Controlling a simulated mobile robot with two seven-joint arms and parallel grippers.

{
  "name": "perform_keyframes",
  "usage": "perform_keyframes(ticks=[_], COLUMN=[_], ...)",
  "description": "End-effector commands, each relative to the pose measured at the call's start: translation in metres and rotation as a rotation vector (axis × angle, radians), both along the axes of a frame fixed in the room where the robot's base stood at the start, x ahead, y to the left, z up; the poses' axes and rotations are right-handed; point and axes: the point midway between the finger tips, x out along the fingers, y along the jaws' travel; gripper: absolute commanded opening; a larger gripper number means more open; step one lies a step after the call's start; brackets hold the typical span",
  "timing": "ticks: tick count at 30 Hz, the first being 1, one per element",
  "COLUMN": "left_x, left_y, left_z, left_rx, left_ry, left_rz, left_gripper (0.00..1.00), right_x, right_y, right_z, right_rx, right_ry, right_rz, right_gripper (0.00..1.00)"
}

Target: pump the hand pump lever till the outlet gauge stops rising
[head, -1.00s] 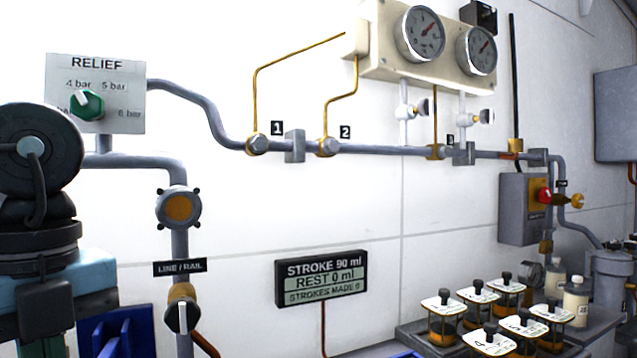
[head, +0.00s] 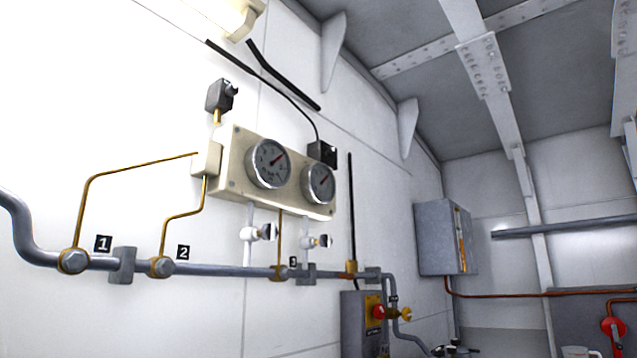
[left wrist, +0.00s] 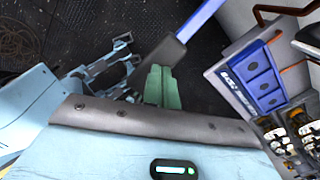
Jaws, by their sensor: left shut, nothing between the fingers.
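Two round gauges sit on a cream panel (head: 228,190) in the head view: a left gauge (head: 268,163) and a right gauge (head: 319,183). Both needles point to the upper right; their figures are too small to read, and I cannot tell which is the outlet gauge. In the left wrist view a blue bar with a dark grey end, seemingly the pump lever (left wrist: 200,22), slants in from the top. My left gripper (left wrist: 162,72), with green fingers, is shut and empty beside the dark end; I cannot tell whether they touch. My right gripper is not clearly seen.
A grey pipe (head: 215,270) with brass fittings runs along the white wall below the gauges. A red knob (head: 378,312) and a grey wall cabinet (head: 436,240) are farther right.

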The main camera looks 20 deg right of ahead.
Motion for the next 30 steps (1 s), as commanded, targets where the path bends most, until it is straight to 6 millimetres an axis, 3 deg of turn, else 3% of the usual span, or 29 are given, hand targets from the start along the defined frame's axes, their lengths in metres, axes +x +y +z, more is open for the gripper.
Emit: perform_keyframes(ticks=[21, 30], left_x=[0.0, 0.0], left_y=[0.0, 0.0], left_z=[0.001, 0.021], left_rx=[0.0, 0.0], left_ry=[0.0, -0.002], left_rz=[0.0, 0.0], left_gripper=[0.0, 0.0], right_x=[-0.003, 0.004], right_y=[-0.001, -0.001], right_z=[-0.003, 0.014], right_rx=[-0.004, -0.003], right_ry=[0.008, -0.009], right_rz=[0.004, 0.003], right_gripper=[0.36, 0.36])
